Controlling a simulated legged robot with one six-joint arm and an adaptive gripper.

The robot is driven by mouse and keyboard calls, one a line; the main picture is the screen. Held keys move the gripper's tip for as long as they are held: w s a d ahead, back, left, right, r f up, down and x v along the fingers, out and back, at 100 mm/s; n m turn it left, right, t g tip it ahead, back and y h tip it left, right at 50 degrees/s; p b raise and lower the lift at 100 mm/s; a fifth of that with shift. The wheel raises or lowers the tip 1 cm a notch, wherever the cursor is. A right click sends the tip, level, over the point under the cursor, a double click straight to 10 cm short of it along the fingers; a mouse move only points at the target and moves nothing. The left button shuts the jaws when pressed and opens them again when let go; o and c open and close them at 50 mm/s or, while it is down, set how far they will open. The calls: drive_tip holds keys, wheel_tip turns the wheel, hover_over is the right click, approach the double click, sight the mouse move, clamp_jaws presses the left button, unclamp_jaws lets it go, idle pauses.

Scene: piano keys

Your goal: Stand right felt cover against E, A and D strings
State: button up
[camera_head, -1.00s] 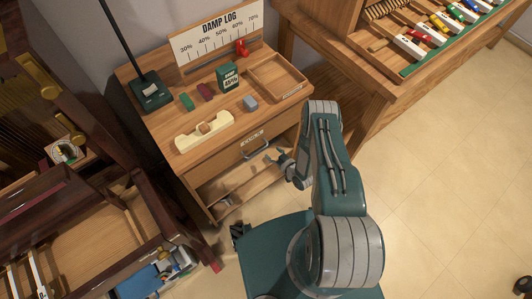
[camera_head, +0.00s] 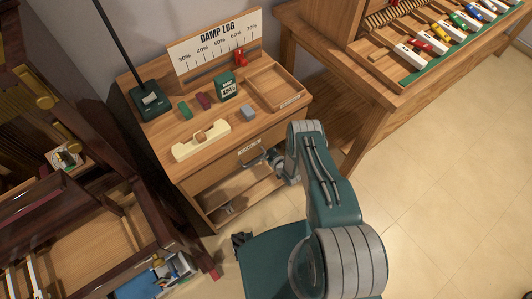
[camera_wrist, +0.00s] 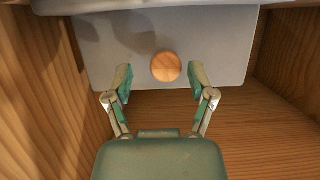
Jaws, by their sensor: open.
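In the wrist view my gripper (camera_wrist: 161,85) is open, with one fingertip on each side just below a round wooden knob (camera_wrist: 166,67). The knob sits on a flat grey panel (camera_wrist: 115,42) inside a wooden compartment. The fingers do not close on it. I cannot identify a right felt cover for certain. A dark piano-like frame (camera_head: 60,225) stands at left; individual E, A and D strings cannot be told apart.
A workbench with coloured keys (camera_head: 418,48) stands at right. Floor (camera_head: 440,190) is clear.

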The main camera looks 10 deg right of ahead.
drive_tip(key=shift+a, duration=0.5)
clamp_jaws()
drive_tip(key=shift+d+r, duration=0.3)
drive_tip(key=shift+r, duration=0.25)
drive_tip(key=shift+a+r, duration=0.15)
drive_tip(key=shift+r, duration=0.85)
